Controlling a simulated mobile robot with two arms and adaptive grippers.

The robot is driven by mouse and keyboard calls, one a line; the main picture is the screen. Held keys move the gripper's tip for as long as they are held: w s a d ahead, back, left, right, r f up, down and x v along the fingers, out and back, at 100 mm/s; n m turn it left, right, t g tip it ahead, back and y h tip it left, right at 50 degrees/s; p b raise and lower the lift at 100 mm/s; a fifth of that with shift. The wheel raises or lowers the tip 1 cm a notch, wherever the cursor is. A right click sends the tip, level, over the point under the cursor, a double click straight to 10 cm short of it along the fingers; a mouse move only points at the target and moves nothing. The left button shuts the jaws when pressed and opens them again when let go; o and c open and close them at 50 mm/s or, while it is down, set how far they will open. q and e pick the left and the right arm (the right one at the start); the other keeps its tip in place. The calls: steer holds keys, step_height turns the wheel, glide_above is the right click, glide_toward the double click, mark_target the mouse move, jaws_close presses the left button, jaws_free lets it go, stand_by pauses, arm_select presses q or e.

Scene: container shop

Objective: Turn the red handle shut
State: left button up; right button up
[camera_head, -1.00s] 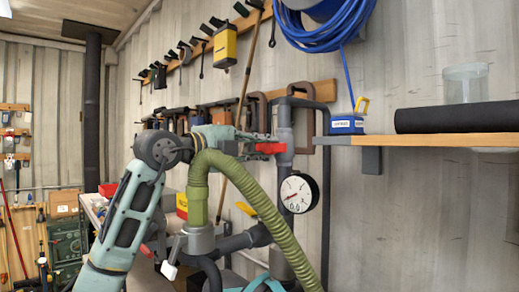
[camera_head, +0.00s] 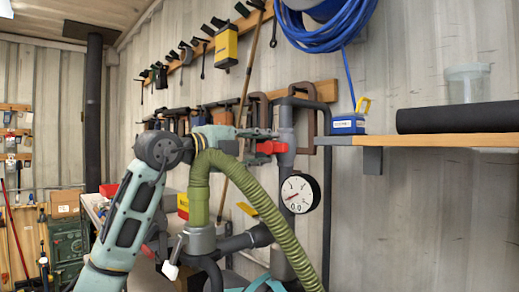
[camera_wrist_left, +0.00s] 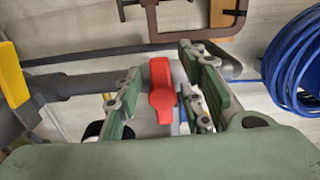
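The red handle (camera_head: 270,147) sits on a grey vertical pipe (camera_head: 286,130) in the head view, sticking out to the left. In the left wrist view the red handle (camera_wrist_left: 162,92) lies between the fingers, its narrow end pointing away from the palm. My left gripper (camera_head: 254,145) is at the handle from the left. In the wrist view my left gripper (camera_wrist_left: 158,72) is open, with one finger on each side of the handle and gaps visible. Whether a finger touches it I cannot tell. My right gripper is not in view.
A pressure gauge (camera_head: 299,193) is on the pipe below the handle. A green ribbed hose (camera_head: 258,208) passes just below my left gripper. Brown clamps (camera_head: 310,125) hang behind on the wall. A wooden shelf (camera_head: 440,140) with a black roll (camera_head: 458,117) stands to the right.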

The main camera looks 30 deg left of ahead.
arm_select(q)
steer(key=v, duration=1.2)
